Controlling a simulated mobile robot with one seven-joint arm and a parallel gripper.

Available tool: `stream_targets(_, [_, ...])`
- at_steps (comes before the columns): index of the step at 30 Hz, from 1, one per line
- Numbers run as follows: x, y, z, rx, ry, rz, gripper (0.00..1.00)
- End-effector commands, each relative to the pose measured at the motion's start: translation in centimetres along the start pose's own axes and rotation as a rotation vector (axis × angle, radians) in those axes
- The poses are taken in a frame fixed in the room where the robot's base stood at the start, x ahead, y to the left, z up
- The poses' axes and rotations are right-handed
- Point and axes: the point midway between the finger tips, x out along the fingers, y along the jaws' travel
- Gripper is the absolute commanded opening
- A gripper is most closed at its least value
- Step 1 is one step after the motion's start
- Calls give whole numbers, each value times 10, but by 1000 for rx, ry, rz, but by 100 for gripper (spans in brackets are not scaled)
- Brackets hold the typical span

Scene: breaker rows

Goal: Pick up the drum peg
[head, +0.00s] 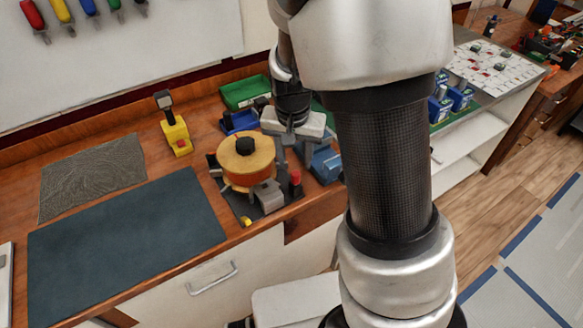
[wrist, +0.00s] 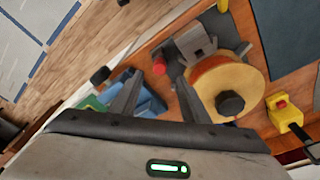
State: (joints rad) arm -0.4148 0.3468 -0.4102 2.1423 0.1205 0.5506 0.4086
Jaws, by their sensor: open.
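A round orange-yellow drum (head: 258,164) stands on a dark base on the bench. A black knob-like peg (head: 244,146) sits at the centre of its top; I take this as the drum peg. In the wrist view the drum (wrist: 246,81) is right of my gripper, with the black peg (wrist: 230,103) uncovered. My gripper (head: 295,153) is to the right of the drum in the head view, pointing down. In the wrist view my gripper (wrist: 158,76) has its fingers apart with nothing held between them. The peg is outside the fingers.
A red-topped post (head: 295,178) and a grey block (head: 269,195) stand at the drum's front right. Blue bins (head: 325,164) and a green bin (head: 245,92) are close by. A yellow stand (head: 176,136) is left. The dark mat (head: 125,235) is clear.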

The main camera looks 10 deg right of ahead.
Motion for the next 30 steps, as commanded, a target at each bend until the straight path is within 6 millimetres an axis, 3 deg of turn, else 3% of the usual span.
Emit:
stream_targets(3, [16, 1, 0, 2, -2, 2, 42])
stream_targets(8, [24, 0, 0, -1, -1, 1, 42])
stream_targets(18, [70, 2, 3, 1, -2, 1, 42])
stream_targets(26, [73, 1, 3, -1, 0, -1, 42])
stream_targets(30, [73, 1, 3, -1, 0, -1, 23])
